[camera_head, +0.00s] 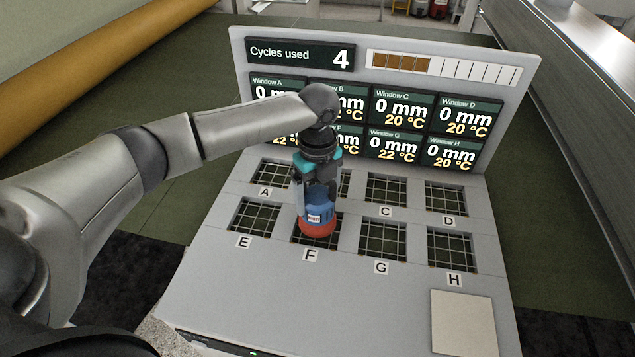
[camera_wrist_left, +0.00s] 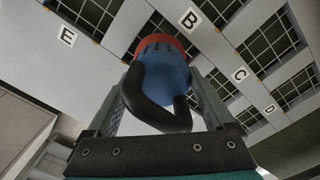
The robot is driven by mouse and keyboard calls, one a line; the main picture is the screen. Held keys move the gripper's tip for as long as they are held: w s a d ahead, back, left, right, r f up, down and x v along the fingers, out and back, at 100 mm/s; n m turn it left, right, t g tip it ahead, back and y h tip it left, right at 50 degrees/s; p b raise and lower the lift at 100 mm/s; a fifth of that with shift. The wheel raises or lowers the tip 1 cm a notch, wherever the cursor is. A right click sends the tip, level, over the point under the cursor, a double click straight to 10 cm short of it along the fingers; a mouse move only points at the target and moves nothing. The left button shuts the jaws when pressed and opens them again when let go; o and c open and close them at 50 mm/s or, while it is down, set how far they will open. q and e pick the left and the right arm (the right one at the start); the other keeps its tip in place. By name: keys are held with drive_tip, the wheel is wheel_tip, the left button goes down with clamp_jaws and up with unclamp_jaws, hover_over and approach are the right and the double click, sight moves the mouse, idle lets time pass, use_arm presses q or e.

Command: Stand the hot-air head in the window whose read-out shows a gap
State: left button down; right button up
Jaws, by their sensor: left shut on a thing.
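The hot-air head (camera_head: 319,216), blue with a red lower end, is upright at window F (camera_head: 301,238). It covers much of that window; I cannot tell whether it touches the grid. My left gripper (camera_head: 316,188) is shut on it from above. The wrist view also shows the hot-air head (camera_wrist_left: 165,75) between the fingers. The read-out panel (camera_head: 455,66) shows 0 mm for windows C, D, G and H. My arm partly covers the read-outs of A, B, E and F; the gap figures of B and F cannot be fully read. My right gripper is not in view.
Windows A (camera_head: 273,174), C (camera_head: 386,189), D (camera_head: 446,198), E (camera_head: 254,217), G (camera_head: 382,240) and H (camera_head: 451,249) are bare; B is mostly hidden behind the gripper. "Cycles used" (camera_head: 300,55) reads 4. A pale square pad (camera_head: 463,322) lies at the front right.

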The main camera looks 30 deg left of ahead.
use_arm(q)
drive_tip(key=shift+w+f, duration=0.1)
drive_tip(key=shift+f, duration=0.65)
drive_tip(key=shift+f, duration=0.15)
unclamp_jaws()
drive_tip(key=shift+f, duration=0.1)
wheel_tip(320, 180, up, 12)
drive_tip(key=shift+r+p, duration=0.2)
drive_tip(key=shift+p, duration=0.35)
